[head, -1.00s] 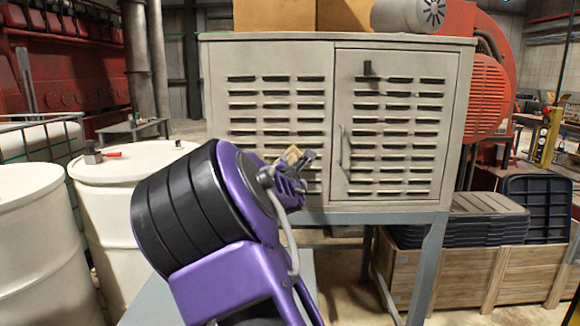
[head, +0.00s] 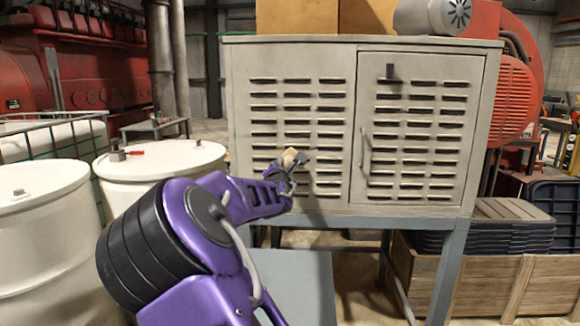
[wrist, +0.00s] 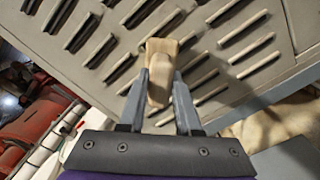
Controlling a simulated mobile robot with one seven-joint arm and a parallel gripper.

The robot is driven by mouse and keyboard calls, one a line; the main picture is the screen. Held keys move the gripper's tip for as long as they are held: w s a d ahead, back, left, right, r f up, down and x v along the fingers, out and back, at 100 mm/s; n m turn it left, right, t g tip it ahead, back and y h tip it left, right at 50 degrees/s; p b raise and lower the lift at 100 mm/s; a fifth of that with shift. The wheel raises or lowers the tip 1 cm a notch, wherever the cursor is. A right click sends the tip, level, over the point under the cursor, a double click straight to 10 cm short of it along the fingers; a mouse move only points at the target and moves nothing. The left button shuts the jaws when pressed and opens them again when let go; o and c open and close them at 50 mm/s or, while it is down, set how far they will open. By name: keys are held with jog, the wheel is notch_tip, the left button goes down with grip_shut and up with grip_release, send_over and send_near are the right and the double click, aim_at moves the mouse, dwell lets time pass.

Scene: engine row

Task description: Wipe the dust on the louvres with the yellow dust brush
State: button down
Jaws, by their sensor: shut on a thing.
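The louvres (head: 297,120) are rows of dark slots on the two front doors of a grey cabinet (head: 354,150). My gripper (head: 295,170) is in front of the lower middle of the left door. It is shut on a tan-yellow block-like thing, which I take to be the dust brush (head: 289,157). In the wrist view the brush (wrist: 160,62) stands between the two fingers, and its far end is close to the louvres (wrist: 236,40). I cannot tell whether it touches them. Its bristles are hidden. Dust is too faint to make out.
White drums (head: 40,240) stand at the left, one with a small red-handled tool (head: 117,152) on top. A wooden crate (head: 500,280) with dark trays is at the lower right. Boxes (head: 297,17) and a grey motor (head: 433,16) sit on the cabinet.

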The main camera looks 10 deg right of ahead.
jog(key=shift+w+a+r+p, duration=0.6)
jog(key=shift+a+r+p, duration=0.2)
jog(key=shift+a, duration=0.95)
jog(key=shift+s+d+r+b, duration=0.85)
jog(key=shift+s+d, duration=0.85)
jog(key=shift+d, duration=3.4)
jog(key=shift+w+a+f+b, duration=0.1)
jog(key=shift+w+a+b, duration=0.3)
jog(key=shift+a, duration=1.2)
jog(key=shift+w+a+b, duration=0.1)
jog(key=shift+w+a, duration=0.55)
jog(key=shift+a, duration=1)
jog(key=shift+w+a+f+b, duration=0.15)
jog(key=shift+w+a, duration=0.4)
jog(key=shift+a, duration=1.05)
jog(key=shift+s+d+r, duration=0.25)
jog(key=shift+d+r, duration=0.2)
jog(key=shift+d, duration=0.3)
jog(key=shift+s+d+r, duration=0.2)
jog(key=shift+d+r, duration=0.2)
jog(key=shift+d, duration=0.3)
jog(key=s+d, duration=0.2)
jog(key=d, duration=0.4)
jog(key=shift+s+d, duration=0.15)
jog(key=shift+d, duration=0.25)
